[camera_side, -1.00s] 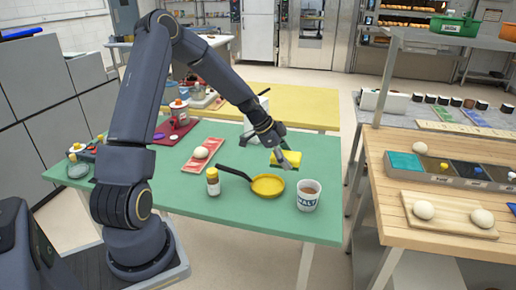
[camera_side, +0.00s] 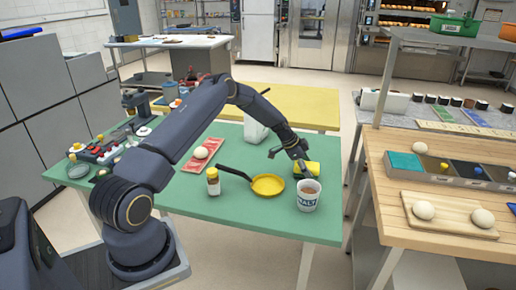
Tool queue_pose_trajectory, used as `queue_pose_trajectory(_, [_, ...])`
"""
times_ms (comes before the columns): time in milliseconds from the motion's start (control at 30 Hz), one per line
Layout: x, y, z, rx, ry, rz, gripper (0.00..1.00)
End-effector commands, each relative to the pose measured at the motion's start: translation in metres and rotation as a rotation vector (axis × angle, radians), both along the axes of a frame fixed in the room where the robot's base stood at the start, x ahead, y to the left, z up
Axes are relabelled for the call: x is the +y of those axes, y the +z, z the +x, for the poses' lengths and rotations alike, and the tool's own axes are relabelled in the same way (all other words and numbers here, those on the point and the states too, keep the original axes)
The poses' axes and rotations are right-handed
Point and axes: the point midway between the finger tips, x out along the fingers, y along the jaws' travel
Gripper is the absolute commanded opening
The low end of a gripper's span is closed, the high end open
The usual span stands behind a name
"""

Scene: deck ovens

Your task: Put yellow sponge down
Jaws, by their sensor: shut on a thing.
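The yellow sponge (camera_side: 308,169) is at the right part of the green table (camera_side: 240,226), behind the white cup and to the right of the yellow pan. My gripper (camera_side: 303,171) is at the sponge's left end and shut on it. The fingers and the dark hand hide part of the sponge. The sponge is low, close to the table top; I cannot tell whether it touches the table.
A yellow pan (camera_side: 268,185) with a black handle and a spice jar (camera_side: 213,182) are to the left.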

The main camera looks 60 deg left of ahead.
Motion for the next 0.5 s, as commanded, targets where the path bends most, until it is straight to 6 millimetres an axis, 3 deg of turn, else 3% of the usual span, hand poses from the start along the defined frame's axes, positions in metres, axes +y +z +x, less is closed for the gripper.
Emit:
queue_pose_trajectory(100, [0.0003,-0.0141,-0.0002,0.000,0.000,0.000,0.41])
queue_pose_trajectory(433, [0.0006,-0.0166,-0.0003,-0.001,0.001,0.001,0.41])
queue_pose_trajectory(467, [0.0007,-0.0165,-0.0002,-0.001,0.001,0.001,0.72])
queue_pose_trajectory(500, [0.0007,-0.0163,-0.0002,-0.001,0.001,0.001,0.76])
